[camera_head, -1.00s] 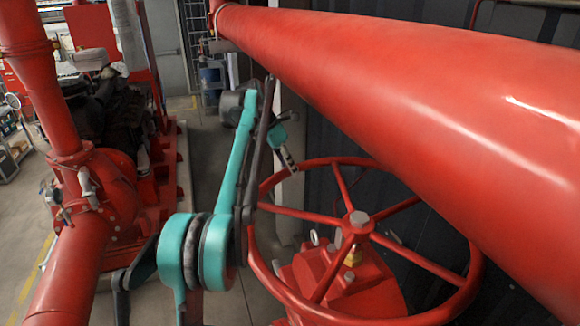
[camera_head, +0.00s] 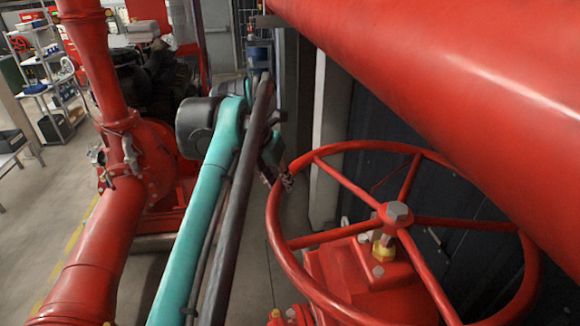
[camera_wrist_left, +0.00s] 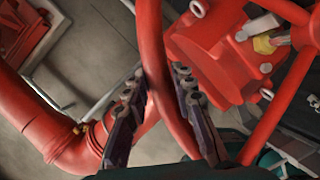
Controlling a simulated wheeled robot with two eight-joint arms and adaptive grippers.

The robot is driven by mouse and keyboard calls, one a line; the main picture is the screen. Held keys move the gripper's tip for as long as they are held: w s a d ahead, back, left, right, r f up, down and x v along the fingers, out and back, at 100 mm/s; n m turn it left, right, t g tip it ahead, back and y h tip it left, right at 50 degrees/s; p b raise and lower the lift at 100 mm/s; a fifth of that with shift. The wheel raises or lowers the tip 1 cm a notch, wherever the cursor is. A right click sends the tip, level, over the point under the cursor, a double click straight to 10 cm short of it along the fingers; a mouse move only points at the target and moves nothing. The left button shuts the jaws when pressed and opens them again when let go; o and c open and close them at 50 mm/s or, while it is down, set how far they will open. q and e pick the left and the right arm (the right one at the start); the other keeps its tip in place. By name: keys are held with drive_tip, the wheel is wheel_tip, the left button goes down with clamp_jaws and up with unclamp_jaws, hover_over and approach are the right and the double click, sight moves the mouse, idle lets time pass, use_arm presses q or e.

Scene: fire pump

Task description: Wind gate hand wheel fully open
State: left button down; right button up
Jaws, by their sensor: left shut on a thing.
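The red gate hand wheel (camera_head: 350,188) lies at the right in the head view, with several spokes meeting at a hub with a grey bolt (camera_head: 397,212). My left gripper (camera_head: 284,180) is at the wheel's left rim, partly hidden behind my arm. In the left wrist view the rim (camera_wrist_left: 152,50) passes between the two dark fingers of my left gripper (camera_wrist_left: 158,92). The gripper is shut on the rim. My right gripper is in neither view.
A thick red pipe (camera_head: 450,85) runs above and right of the wheel. A red valve body (camera_head: 350,275) with a brass fitting (camera_head: 383,247) sits below it. A red pump pipe (camera_head: 90,255) stands left of my arm. A white post (camera_head: 327,140) rises behind the wheel.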

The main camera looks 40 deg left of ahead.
sight(274, 195)
use_arm(q)
drive_tip(key=shift+s+d+n+y, duration=0.15)
drive_tip(key=shift+s+d+n, duration=0.2)
drive_tip(key=shift+s, duration=0.35)
drive_tip(key=shift+s+d+n+y, duration=0.1)
drive_tip(key=shift+s+d+n, duration=0.2)
drive_tip(key=shift+s, duration=0.4)
drive_tip(key=shift+s+d+n+y, duration=0.15)
drive_tip(key=shift+s+d+n, duration=0.15)
drive_tip(key=shift+s, duration=0.4)
drive_tip(key=c, duration=1.3)
unclamp_jaws()
drive_tip(key=shift+o, duration=0.2)
drive_tip(key=shift+r, duration=0.15)
drive_tip(key=v, duration=1.1)
drive_tip(key=shift+s+r, duration=0.25)
drive_tip(key=shift+r, duration=0.1)
